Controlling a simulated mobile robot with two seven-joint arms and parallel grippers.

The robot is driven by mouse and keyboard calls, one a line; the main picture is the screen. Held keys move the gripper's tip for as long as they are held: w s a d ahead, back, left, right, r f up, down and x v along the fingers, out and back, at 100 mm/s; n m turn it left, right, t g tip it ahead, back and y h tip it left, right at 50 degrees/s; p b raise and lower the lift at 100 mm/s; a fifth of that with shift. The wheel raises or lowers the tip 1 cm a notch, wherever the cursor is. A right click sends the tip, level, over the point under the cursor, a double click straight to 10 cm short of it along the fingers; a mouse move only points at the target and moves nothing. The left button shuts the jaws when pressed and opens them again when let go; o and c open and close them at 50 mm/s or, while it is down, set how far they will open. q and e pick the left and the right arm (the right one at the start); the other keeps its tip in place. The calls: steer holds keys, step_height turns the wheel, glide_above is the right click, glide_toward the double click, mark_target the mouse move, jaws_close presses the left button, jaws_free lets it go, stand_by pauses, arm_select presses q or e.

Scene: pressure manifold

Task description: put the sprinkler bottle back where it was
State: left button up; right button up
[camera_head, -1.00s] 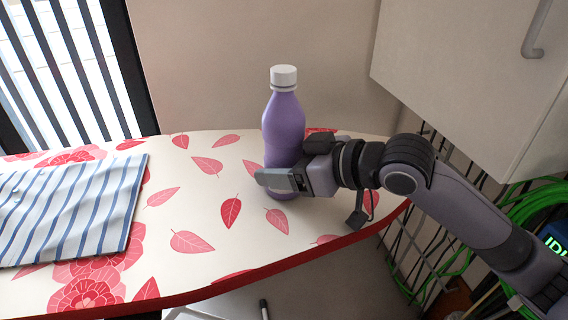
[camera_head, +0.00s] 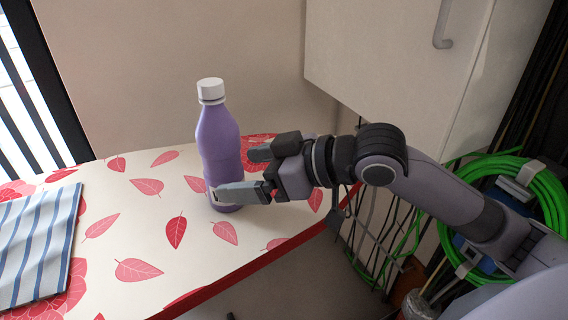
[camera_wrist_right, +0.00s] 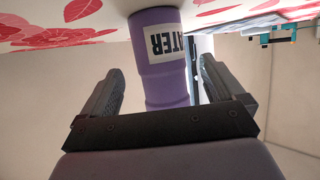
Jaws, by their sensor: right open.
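The sprinkler bottle (camera_head: 219,150), purple with a white cap, stands upright on the ironing board (camera_head: 160,242) near its back edge. My right gripper (camera_head: 238,172) is open at the bottle's lower right. Its near finger overlaps the lower part of the bottle, and its far finger shows just right of it. In the right wrist view the bottle (camera_wrist_right: 165,88) appears upside down with part of a dark-lettered label, between the spread fingers of the gripper (camera_wrist_right: 160,66). Gaps show on both sides there. My left gripper is not in view.
A blue-striped cloth (camera_head: 38,240) lies on the board at left. A pale cabinet (camera_head: 390,65) hangs at the upper right. A coiled green hose or cable (camera_head: 545,185) and a rack of dark bars are at right.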

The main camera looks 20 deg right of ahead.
steer(key=v, duration=0.7)
stand_by(0.5)
steer(key=shift+f, duration=0.1)
